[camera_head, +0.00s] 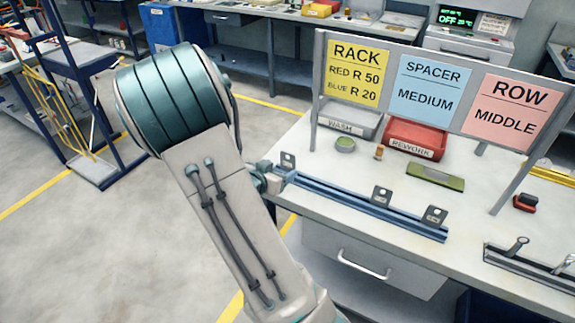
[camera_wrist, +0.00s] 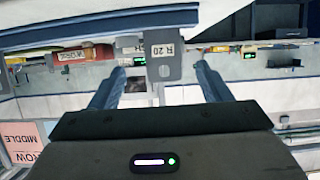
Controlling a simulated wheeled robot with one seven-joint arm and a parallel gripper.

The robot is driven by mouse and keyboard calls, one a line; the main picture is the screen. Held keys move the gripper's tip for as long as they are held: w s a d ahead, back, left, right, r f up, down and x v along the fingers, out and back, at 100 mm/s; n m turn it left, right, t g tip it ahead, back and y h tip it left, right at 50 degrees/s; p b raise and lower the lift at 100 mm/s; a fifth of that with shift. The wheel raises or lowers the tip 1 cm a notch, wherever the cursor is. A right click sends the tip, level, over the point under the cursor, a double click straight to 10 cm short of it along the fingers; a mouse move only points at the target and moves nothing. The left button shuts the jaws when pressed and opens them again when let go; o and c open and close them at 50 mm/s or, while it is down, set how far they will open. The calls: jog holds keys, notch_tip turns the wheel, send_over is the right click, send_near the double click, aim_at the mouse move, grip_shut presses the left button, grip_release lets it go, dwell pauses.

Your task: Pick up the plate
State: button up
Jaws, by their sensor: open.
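A grey metal plate (camera_wrist: 163,62) with a hole and an upside-down "R 20" label shows between my fingers in the wrist view. It appears to be the upright tab (camera_head: 288,161) at the left end of the blue rail (camera_head: 350,204) in the head view. Two similar tabs stand farther right, one near the middle (camera_head: 381,196) and one near the right end (camera_head: 434,215). My gripper (camera_wrist: 160,72) is open, with one finger to each side of the plate and visible gaps between. In the head view my arm hides most of the gripper.
A sign board (camera_head: 422,88) on posts reads rack, spacer medium, row middle. Behind the rail are a grey "WASH" tray (camera_head: 350,122), red "REWORK" tray (camera_head: 415,137), round green tin (camera_head: 345,144) and flat green item (camera_head: 436,177). Another dark rail (camera_head: 530,272) lies front right.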

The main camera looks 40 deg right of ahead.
aim_at(287, 159)
jog(key=x, duration=0.9)
jog(key=shift+w+p, duration=0.25)
jog(key=shift+p, duration=0.05)
jog(key=c, duration=1.3)
jog(key=shift+o, duration=0.2)
jog(key=shift+r, duration=0.1)
jog(key=shift+r, duration=0.55)
jog(key=r, duration=0.3)
jog(key=shift+s+d+r, duration=0.2)
jog(key=shift+s+d, duration=0.1)
jog(key=shift+d, duration=0.1)
jog(key=s+d+r+b, duration=0.1)
jog(key=s+d+r, duration=0.5)
jog(key=s+d, duration=0.1)
jog(key=shift+d+r+b, duration=0.2)
jog(key=shift+d+b, duration=0.2)
jog(key=shift+d, duration=0.05)
jog(key=shift+s, duration=0.15)
